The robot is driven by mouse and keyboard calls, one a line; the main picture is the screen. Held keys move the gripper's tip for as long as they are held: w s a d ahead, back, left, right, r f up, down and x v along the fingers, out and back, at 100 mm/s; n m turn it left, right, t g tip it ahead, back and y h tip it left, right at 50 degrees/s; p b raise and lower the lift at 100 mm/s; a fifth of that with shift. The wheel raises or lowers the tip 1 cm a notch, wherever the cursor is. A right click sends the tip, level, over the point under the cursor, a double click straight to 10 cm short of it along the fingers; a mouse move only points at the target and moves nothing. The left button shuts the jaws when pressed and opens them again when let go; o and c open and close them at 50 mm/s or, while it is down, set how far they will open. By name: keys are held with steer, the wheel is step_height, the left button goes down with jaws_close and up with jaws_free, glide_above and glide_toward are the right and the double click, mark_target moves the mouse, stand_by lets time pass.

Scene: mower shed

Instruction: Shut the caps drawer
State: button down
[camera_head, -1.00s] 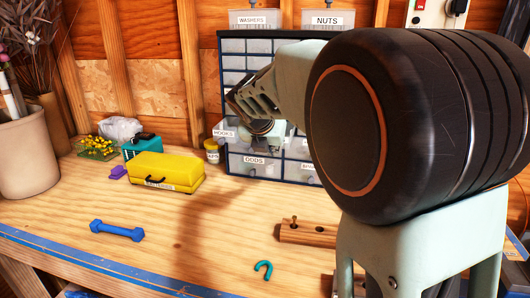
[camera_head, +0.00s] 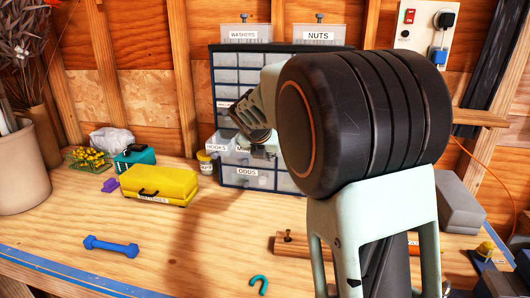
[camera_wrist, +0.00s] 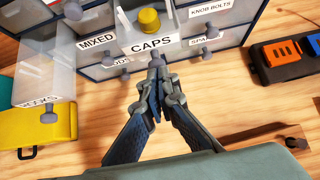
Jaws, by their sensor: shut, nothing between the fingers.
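The caps drawer (camera_wrist: 151,45) shows in the wrist view, pulled out from the drawer cabinet (camera_head: 228,47), with a yellow piece (camera_wrist: 149,20) inside it. My gripper (camera_wrist: 157,62) is shut and empty, its tips at the lower front of this drawer, just under the label. I cannot tell whether they touch it. The drawer's knob is not clearly seen behind the fingertips. In the head view my arm covers much of the cabinet and the caps drawer cannot be made out.
The hooks drawer (camera_wrist: 40,85) sticks far out at the left. The mixed drawer (camera_wrist: 92,42) is beside caps. A yellow case (camera_head: 158,187) stands left on the bench, a blue dumbbell (camera_head: 111,246) in front. A wooden block (camera_head: 290,245) lies nearer me.

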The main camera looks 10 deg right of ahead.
steer(key=w+d+p, duration=0.1)
steer(key=w+p, duration=0.1)
steer(key=w+d+p, duration=0.1)
steer(key=w+p, duration=0.3)
steer(key=shift+w+d+r, duration=0.2)
steer(key=shift+w+d, duration=0.05)
steer(key=shift+d, duration=0.15)
steer(key=shift+w+d+f, duration=0.1)
steer(key=shift+w, duration=0.25)
steer(key=shift+f, duration=0.15)
